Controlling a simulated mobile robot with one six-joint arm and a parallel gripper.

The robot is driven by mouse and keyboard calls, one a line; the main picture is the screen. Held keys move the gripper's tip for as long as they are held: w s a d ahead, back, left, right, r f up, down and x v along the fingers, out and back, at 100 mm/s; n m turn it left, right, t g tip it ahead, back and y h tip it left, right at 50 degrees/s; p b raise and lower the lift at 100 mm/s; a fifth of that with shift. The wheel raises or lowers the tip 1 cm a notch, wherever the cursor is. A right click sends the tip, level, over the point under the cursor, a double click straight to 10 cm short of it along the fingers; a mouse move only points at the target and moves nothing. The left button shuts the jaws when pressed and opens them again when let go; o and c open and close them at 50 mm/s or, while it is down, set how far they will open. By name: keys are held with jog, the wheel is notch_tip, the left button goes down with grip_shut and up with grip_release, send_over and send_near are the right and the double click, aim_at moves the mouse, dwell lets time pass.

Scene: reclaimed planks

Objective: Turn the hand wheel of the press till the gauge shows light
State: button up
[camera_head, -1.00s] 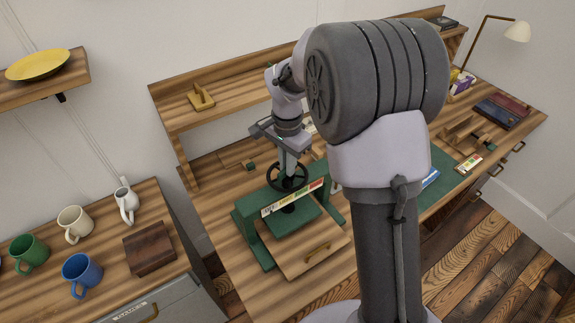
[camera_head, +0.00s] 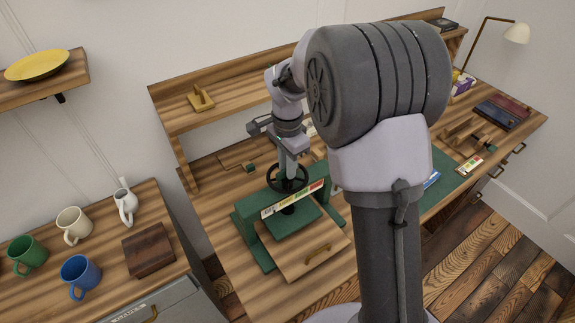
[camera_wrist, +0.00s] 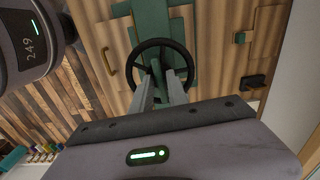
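The green press (camera_head: 247,225) stands on the wooden bench, with its black hand wheel (camera_head: 273,183) on top. The wheel also shows in the wrist view (camera_wrist: 134,62). My gripper (camera_head: 288,177) points down into the wheel from above. In the wrist view my gripper (camera_wrist: 160,74) has its fingers at the wheel's centre, inside the rim, with a small gap between them; they look closed on the hub, whose contact faces are hidden. The gauge (camera_head: 292,199) is a strip with pale, yellow, green and red parts across the press's front. Its pointer is too small to read.
A shelf (camera_head: 235,93) runs behind the bench. A lower cabinet at left carries a blue mug (camera_head: 80,274), other mugs and a dark wooden box (camera_head: 148,250). My arm hides the bench's middle.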

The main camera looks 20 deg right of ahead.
jog(key=shift+o, duration=0.6)
notch_tip(320, 180, up, 17)
jog(key=p, duration=0.5)
jog(key=shift+r+p, duration=0.2)
jog(key=shift+p, duration=0.2)
